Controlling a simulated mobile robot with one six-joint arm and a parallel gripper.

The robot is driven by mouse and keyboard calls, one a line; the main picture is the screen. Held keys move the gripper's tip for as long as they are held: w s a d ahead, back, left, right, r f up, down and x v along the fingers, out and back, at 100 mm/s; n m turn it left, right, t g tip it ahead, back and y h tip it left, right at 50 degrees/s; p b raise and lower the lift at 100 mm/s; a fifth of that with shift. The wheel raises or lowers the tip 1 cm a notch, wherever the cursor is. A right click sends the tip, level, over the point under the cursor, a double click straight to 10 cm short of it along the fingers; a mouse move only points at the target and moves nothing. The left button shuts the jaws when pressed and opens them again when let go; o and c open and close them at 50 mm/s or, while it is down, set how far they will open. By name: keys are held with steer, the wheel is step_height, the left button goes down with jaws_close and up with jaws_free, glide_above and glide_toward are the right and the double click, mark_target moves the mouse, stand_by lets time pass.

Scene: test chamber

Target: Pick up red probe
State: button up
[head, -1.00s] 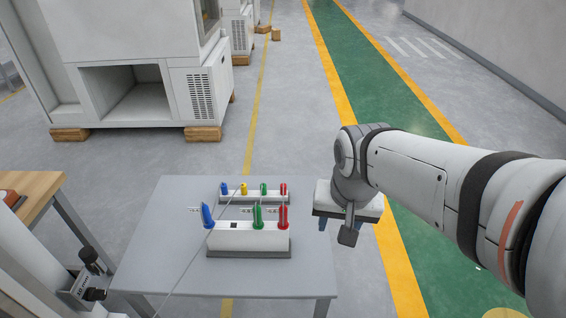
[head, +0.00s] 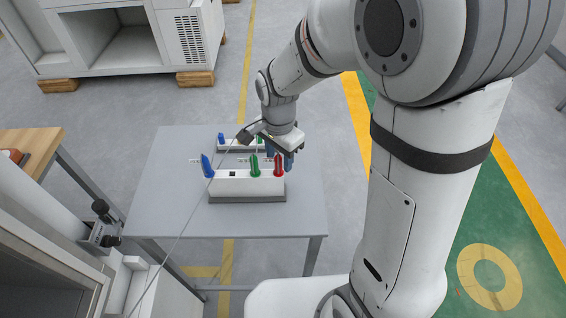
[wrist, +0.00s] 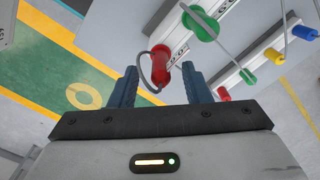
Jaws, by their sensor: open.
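The red probe (head: 278,166) stands upright at the right end of the white front holder (head: 241,190) on the grey table. My gripper (head: 280,156) is open just above and behind it in the head view, fingers pointing down. In the wrist view the red probe (wrist: 158,66) shows between the fingertips of my gripper (wrist: 160,76), with a grey cable beside it. I cannot tell how deep it sits between the fingers; no finger visibly grips it.
A green probe (head: 255,165) stands close left of the red one, and a tilted blue probe (head: 208,167) farther left. A back rack (head: 229,147) with coloured plugs is partly hidden by my gripper. The table's front (head: 230,223) is clear.

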mark_target(274, 175)
steer(key=shift+f, duration=1.25)
steer(key=shift+c, duration=0.4)
jaws_close()
